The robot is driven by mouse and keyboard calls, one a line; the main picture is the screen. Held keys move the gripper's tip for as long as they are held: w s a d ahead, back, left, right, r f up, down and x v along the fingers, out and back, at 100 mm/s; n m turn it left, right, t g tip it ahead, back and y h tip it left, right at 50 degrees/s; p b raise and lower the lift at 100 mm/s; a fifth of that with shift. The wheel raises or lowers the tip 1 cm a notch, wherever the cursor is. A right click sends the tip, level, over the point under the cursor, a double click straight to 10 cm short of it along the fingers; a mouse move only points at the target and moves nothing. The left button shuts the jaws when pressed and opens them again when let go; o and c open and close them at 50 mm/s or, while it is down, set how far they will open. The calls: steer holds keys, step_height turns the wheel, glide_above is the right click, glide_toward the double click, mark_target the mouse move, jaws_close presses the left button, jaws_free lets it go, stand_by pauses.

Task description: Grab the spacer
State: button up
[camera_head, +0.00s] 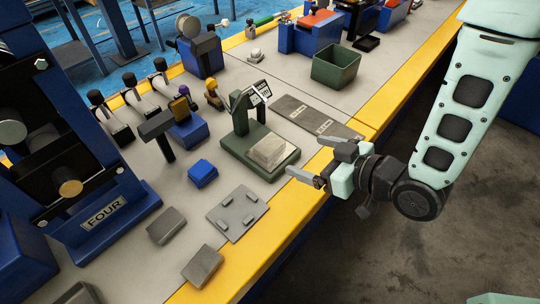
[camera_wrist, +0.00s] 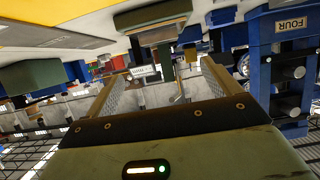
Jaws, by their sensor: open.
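No part is labelled as the spacer, so I cannot tell which one it is. A pale flat block (camera_head: 268,151) lies on a green stand (camera_head: 258,170) with an upright post and small display. Two loose grey blocks (camera_head: 166,225) and (camera_head: 203,266) lie near the front left of the bench, and a grey plate with small raised pads (camera_head: 237,213) lies beside them. My gripper (camera_head: 306,157) is open and empty over the yellow bench edge, just right of the green stand. In the wrist view its fingers (camera_wrist: 160,88) are spread with nothing held between them.
A blue press-like frame marked FOUR (camera_head: 105,215) stands tall at left. A small blue block (camera_head: 202,172), dark grey plates (camera_head: 310,118) and a green bin (camera_head: 336,66) are on the bench. The yellow bench edge (camera_head: 250,262) runs along the front.

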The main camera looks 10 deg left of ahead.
mark_target(272, 146)
steer(key=b, duration=0.1)
steer(key=a+f+b, duration=0.1)
steer(key=b, duration=0.1)
steer(key=shift+w+a, duration=0.15)
steer(key=shift+w, duration=0.15)
steer(key=shift+w+a, duration=0.15)
steer(key=shift+a, duration=0.2)
steer(key=x, duration=0.4)
steer(key=shift+w, duration=0.1)
steer(key=shift+f+x, duration=0.15)
steer(key=shift+x, duration=1.2)
steer(key=shift+f+x, duration=0.1)
steer(key=shift+x, duration=1.2)
steer(key=shift+d+r, duration=0.1)
steer(key=shift+r, duration=0.05)
steer(key=c, duration=1.5)
